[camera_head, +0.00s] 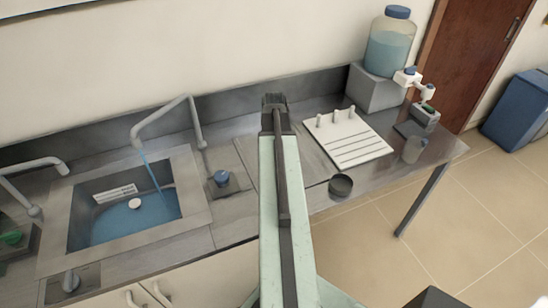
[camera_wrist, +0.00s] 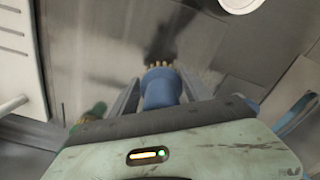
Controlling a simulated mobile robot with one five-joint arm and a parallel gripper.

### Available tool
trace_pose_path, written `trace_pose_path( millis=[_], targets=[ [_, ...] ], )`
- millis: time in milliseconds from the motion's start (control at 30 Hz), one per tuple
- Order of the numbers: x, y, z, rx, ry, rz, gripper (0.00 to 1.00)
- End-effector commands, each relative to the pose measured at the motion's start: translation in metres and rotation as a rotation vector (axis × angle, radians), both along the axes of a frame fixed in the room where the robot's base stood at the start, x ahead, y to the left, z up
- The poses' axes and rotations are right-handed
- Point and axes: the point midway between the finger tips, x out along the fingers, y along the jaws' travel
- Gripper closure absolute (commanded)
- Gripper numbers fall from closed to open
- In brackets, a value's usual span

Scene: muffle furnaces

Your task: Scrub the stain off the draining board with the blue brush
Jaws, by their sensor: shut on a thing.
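My gripper (camera_head: 274,101) is at the far end of my raised arm in the head view, over the metal counter. In the wrist view my gripper (camera_wrist: 160,92) is shut on the blue brush (camera_wrist: 161,90), which sits between the two fingers. Its pale bristles show at the tip, facing the grey metal surface. A dark smeared stain (camera_wrist: 166,38) lies on the draining board (camera_wrist: 105,35) just beyond the bristles. I cannot tell whether the bristles touch the board. My arm hides this area in the head view.
A sink (camera_head: 58,225) holds blue water at left, under a curved tap (camera_head: 139,132). A white pegged board (camera_head: 358,150) lies on the counter to the right. A dark round dish (camera_head: 341,186) stands near the front edge. A large bottle (camera_head: 388,50) stands on a grey block.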

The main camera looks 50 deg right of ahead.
Motion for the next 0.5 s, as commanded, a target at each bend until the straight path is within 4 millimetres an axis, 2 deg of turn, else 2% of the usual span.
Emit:
trace_pose_path(
  millis=[33,367,500],
  targets=[
    [0.000,0.000,0.011,0.000,0.000,0.000,0.88],
    [0.000,0.000,0.010,0.000,0.000,0.000,0.88],
    [0.000,0.000,0.021,0.000,0.000,0.000,0.88]
  ],
)
